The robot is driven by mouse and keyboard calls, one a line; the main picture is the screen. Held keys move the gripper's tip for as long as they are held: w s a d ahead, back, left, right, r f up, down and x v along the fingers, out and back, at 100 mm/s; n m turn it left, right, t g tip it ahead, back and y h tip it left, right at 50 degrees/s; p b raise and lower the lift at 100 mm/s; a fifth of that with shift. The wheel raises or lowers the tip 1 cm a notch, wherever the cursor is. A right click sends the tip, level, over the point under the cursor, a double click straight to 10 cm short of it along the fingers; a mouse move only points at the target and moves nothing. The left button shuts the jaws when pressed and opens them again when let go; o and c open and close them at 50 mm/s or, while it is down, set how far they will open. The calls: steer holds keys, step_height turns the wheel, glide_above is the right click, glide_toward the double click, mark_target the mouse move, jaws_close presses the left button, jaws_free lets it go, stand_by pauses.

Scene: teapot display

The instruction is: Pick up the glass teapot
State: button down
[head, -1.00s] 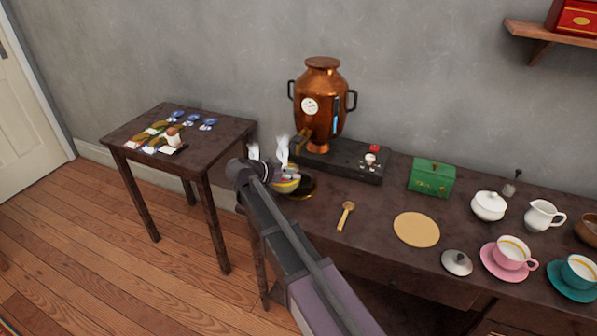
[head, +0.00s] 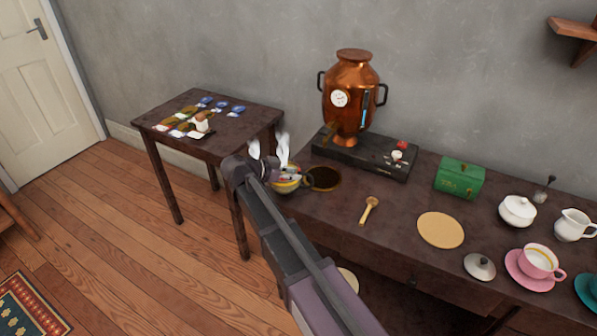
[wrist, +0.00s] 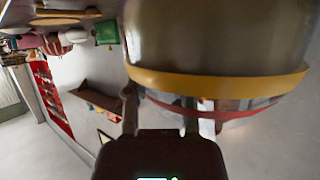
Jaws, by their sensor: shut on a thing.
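The glass teapot (head: 286,186), rounded with a yellow band, is at the end of my arm, partly hidden behind my gripper (head: 270,172). White steam rises behind the gripper. In the wrist view the teapot's rounded body (wrist: 225,35) and yellow band (wrist: 220,84) fill the upper right, close to my gripper (wrist: 168,112). My gripper is shut on the teapot; the exact contact is hard to see. In the head view it overlaps the left end of the long table, just left of a dark round plate (head: 325,179).
A copper urn (head: 351,90) stands on a black base at the long table's (head: 345,216) back. A wooden spoon (head: 369,210), tan round mat (head: 441,230), lid (head: 480,267), green box (head: 460,178) and crockery lie rightward. A small table (head: 245,130) stands left.

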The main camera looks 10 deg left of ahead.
steer(key=shift+s+a, duration=0.75)
steer(key=shift+a, duration=0.35)
steer(key=shift+s+a, duration=0.1)
